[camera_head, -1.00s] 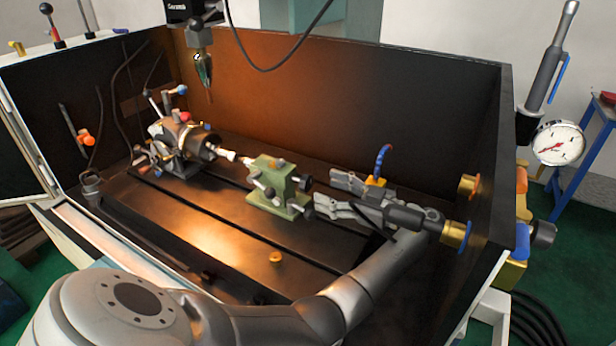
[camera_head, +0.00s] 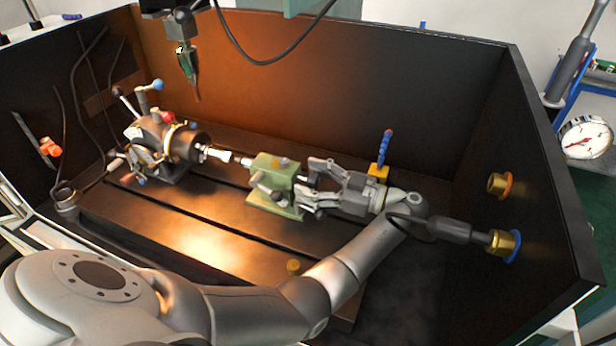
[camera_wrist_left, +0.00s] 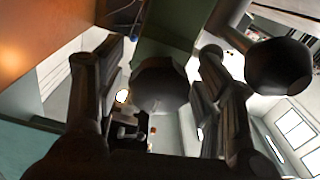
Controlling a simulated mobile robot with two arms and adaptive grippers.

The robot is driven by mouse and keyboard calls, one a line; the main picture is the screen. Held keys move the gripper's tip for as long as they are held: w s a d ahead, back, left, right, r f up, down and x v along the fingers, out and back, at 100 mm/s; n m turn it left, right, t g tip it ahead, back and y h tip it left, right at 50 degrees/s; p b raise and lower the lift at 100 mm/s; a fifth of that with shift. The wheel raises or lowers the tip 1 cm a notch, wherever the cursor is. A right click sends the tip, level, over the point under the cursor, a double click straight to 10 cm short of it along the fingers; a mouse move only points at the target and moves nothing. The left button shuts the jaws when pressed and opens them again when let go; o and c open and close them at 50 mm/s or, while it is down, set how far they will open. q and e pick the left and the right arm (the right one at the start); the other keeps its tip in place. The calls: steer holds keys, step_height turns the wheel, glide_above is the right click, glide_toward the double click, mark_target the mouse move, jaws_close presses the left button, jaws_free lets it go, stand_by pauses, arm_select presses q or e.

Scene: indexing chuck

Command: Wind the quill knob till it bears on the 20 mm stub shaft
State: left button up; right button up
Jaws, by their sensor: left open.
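The green tailstock (camera_head: 275,187) stands on the dark bed. Its black quill knob (camera_wrist_left: 160,84) shows large in the left wrist view, between my fingers. My left gripper (camera_head: 309,181) is at the tailstock's right end with its fingers open around the knob; it also shows in the left wrist view (camera_wrist_left: 160,62). Gaps show between the knob and both fingers there. The pale stub shaft (camera_head: 222,155) points from the chuck (camera_head: 185,143) towards the tailstock. Whether the tailstock's tip touches it is too small to tell. My right gripper is out of view.
A black ball-ended lever (camera_wrist_left: 278,66) is close outside the right finger in the left wrist view. A blue hose on a yellow block (camera_head: 377,172) stands just behind my left wrist. Dark enclosure walls (camera_head: 400,90) surround the bed.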

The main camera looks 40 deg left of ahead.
arm_select(q)
steer(key=shift+c, duration=1)
steer(key=c, duration=0.8)
steer(key=shift+c, duration=0.2)
